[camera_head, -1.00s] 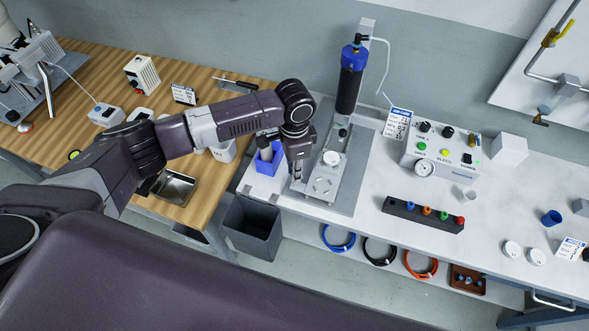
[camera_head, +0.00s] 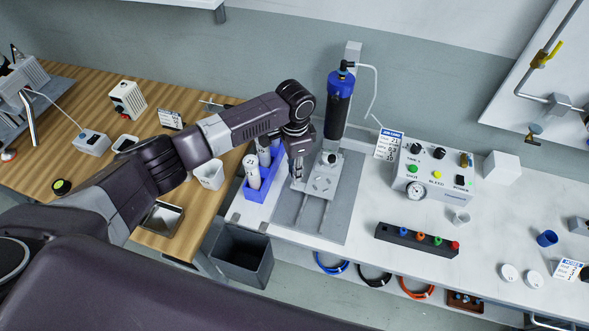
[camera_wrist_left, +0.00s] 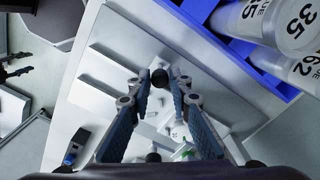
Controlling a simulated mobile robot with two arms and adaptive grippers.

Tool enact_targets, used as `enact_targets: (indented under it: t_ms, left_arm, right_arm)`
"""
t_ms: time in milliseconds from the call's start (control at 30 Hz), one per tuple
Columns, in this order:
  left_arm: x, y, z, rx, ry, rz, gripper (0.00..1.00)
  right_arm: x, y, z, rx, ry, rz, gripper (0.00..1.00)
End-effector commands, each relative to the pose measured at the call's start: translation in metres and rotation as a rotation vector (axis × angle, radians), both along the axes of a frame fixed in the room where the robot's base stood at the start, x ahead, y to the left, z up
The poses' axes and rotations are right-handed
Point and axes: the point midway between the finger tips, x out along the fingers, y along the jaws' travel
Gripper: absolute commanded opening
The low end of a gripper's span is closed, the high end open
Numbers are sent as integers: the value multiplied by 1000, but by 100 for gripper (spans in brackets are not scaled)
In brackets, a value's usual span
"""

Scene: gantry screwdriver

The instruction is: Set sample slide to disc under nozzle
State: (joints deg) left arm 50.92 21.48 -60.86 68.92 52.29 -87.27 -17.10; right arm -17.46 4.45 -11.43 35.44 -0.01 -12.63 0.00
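The sample slide (camera_head: 321,185) is a light grey plate on a grey fixture base, with bare rails in front of it. My left gripper (camera_head: 297,174) points down at the slide's left edge. In the left wrist view its fingers (camera_wrist_left: 160,85) are spread, with a dark round knob (camera_wrist_left: 159,77) between the tips; contact cannot be told.
A blue rack (camera_head: 254,192) with labelled tubes stands close left of the fixture. A control box (camera_head: 435,176) and a dark strip of coloured fittings (camera_head: 417,240) are to the right. A grey bin (camera_head: 240,255) is below the bench's left edge.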

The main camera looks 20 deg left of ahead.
Motion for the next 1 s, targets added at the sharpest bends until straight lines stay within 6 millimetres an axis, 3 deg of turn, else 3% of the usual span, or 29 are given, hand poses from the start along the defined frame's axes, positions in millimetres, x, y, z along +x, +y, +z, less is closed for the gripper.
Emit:
enact_targets:
  t_ms: [100,467,1000]
  left_arm:
    - [0,0,0,0,0,0,34]
    - [0,0,5,0,0,-1,34]
    - [0,0,104,0,-1,0,34]
  right_arm:
    - [-9,-1,0,-2,14,0,41]
    - [9,-5,1,-5,-12,3,41]
    - [5,-2,0,-2,-7,1,41]
